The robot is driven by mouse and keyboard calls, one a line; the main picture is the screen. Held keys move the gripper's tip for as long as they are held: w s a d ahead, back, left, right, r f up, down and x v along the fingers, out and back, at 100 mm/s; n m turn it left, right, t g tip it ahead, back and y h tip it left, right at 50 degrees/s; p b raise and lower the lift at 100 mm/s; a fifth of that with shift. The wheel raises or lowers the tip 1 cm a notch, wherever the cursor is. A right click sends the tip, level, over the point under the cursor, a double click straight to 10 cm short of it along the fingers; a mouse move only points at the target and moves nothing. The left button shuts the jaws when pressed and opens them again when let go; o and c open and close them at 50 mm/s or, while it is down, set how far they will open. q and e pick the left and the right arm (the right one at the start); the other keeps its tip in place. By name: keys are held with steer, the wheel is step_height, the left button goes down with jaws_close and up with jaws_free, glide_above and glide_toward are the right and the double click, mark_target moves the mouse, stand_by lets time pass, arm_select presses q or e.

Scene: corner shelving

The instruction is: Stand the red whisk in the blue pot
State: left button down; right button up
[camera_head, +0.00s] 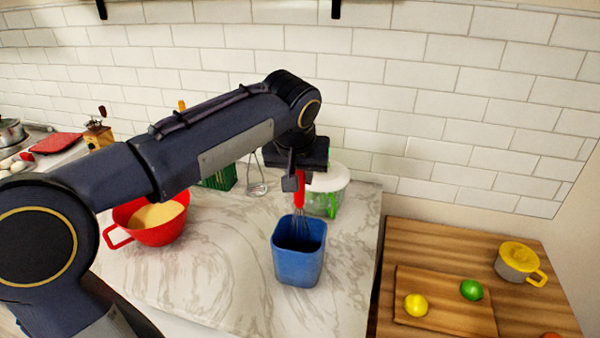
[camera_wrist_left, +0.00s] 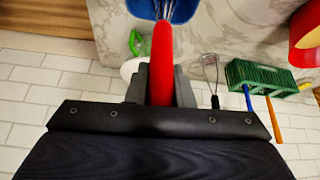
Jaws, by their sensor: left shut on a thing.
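The red whisk (camera_head: 300,190) hangs handle up and wires down in my left gripper (camera_head: 296,183), which is shut on its red handle. The blue pot (camera_head: 299,267) stands upright and open on the marble counter, directly below the gripper. The whisk's wires overlap the pot's opening; how deep they reach inside is hard to tell. In the left wrist view the red whisk handle (camera_wrist_left: 161,60) runs between the fingers (camera_wrist_left: 160,85), with its wires in front of the blue pot (camera_wrist_left: 187,10). My right gripper is not in view.
A red bowl (camera_head: 118,217) stands left of the pot. Behind are a green holder (camera_head: 218,179), another whisk (camera_head: 256,180) and a white-lidded green container (camera_head: 331,180). At right, a wooden surface (camera_head: 415,240) bears a board with a lemon and lime. Marble in front of the bowl is clear.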

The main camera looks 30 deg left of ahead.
arm_select(q)
steer(key=c, duration=1.2)
jaws_free()
steer(key=v, duration=0.8)
steer(key=shift+f, duration=0.15)
